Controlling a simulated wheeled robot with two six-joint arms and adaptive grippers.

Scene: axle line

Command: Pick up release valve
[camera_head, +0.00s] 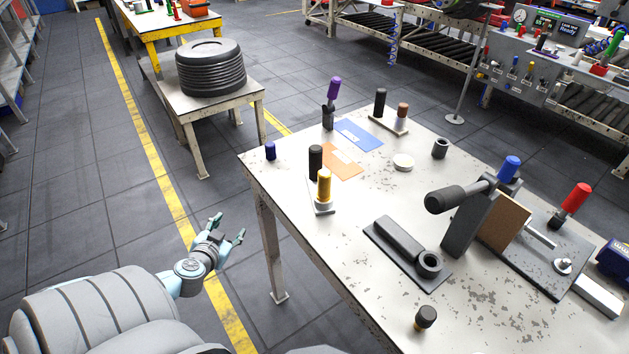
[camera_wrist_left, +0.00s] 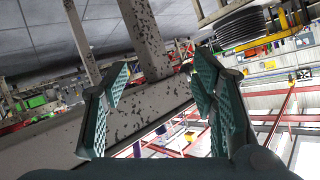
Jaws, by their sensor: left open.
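My left gripper (camera_head: 228,229) is open and empty, beside the left edge of the worktable (camera_head: 390,205) and over the floor. In the left wrist view, its spread fingers (camera_wrist_left: 157,98) have nothing between them; the table's edge and a leg lie beyond. I cannot tell which thing is the release valve. Candidates on the table are a yellow-topped piece (camera_head: 324,186), a purple-handled piece (camera_head: 333,90), a black-topped cylinder (camera_head: 315,162) and a small blue-topped piece (camera_head: 270,151). My right gripper is not in view.
Orange (camera_head: 342,162) and blue (camera_head: 360,135) cards lie flat.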

